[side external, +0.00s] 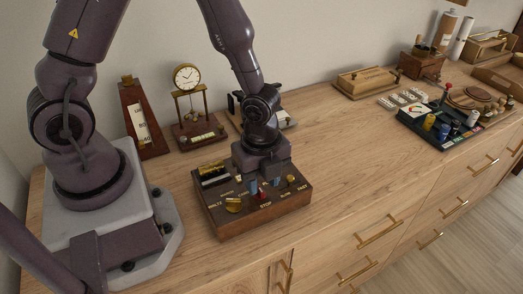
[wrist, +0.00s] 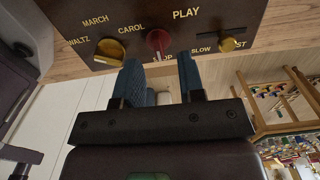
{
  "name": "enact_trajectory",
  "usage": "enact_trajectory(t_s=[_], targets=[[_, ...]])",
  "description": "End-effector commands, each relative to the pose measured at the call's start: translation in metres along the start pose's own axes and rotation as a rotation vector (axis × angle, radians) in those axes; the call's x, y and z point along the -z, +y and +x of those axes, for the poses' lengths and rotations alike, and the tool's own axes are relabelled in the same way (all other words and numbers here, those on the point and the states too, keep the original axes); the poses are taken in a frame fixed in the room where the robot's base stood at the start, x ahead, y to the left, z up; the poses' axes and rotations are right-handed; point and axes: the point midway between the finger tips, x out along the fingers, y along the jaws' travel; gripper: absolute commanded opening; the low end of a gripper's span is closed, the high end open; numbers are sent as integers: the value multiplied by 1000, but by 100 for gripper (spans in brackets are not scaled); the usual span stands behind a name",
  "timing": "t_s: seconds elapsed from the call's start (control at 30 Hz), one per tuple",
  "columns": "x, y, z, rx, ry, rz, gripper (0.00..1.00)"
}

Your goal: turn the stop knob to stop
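A dark wooden control box (side external: 247,225) stands on the wooden counter below my gripper; its panel (wrist: 190,18) fills the top of the wrist view. A round red knob (wrist: 158,41) sits between the words PLAY and STOP. It also shows in the side view (side external: 263,194); which way it points is unclear. My gripper (wrist: 160,72) is open, its two blue fingers apart with nothing held. The fingers (side external: 264,185) reach down close to the red knob. In the wrist view the knob lies between and just beyond the fingertips; I cannot tell whether they touch.
A brass knob (wrist: 109,51) by WALTZ, MARCH and CAROL and a yellow slider knob (wrist: 231,44) by SLOW and FAST flank the red knob. A small clock (side external: 187,77) and metronome (side external: 143,118) stand behind. The counter (side external: 350,150) right of the box is clear.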

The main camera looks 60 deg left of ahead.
Motion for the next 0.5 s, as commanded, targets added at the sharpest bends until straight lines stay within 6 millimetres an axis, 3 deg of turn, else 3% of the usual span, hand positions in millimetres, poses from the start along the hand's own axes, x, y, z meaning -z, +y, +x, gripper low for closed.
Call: enact_trajectory(t_s=[0.3, 0.5], targets=[[-1, -2, -72, 8, -1, -5, 36], [-1, -1, -96, 5, -1, -2, 36]])
